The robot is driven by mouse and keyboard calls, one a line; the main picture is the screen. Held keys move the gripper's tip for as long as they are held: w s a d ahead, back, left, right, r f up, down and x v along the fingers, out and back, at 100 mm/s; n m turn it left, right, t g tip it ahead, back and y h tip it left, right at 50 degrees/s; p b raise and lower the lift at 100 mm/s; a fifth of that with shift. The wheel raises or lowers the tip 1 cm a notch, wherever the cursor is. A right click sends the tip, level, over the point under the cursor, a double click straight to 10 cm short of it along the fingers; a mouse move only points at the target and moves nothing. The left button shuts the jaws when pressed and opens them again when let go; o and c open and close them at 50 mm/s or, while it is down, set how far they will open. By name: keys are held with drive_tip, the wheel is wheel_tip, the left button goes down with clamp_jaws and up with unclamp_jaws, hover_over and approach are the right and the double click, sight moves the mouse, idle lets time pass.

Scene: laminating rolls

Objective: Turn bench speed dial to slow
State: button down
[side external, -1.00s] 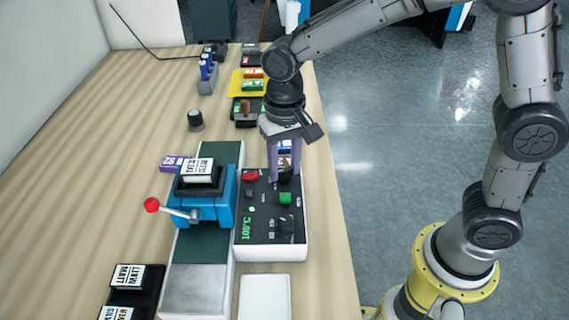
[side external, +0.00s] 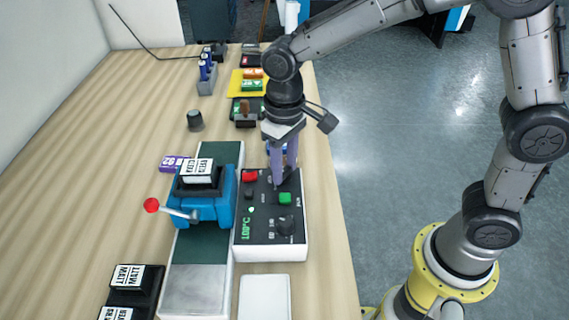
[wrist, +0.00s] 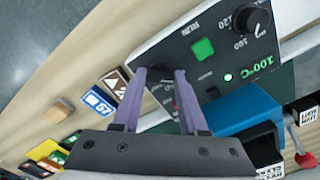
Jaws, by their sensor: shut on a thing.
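The black control panel (side external: 257,226) of the white bench unit has a dark dial at its far right end, between my fingers. My gripper (side external: 281,180) points down at that dial, with its purple fingers on either side of it. A second black knob (side external: 286,224), marked 100 and 120 in the wrist view, stands at the near end of the panel.
A green button (side external: 285,198) and a red button (side external: 250,176) sit close to my fingers. A green 100°C readout (wrist: 263,64) is lit. The blue laminating roll unit (side external: 212,208) with a red-knobbed lever (side external: 152,205) stands left of the panel. Bare floor lies to the right.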

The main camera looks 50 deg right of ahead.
sight(285, 170)
drive_tip(key=shift+r, duration=0.1)
drive_tip(key=shift+c, duration=2.2)
unclamp_jaws()
wheel_tip(285, 170, up, 14)
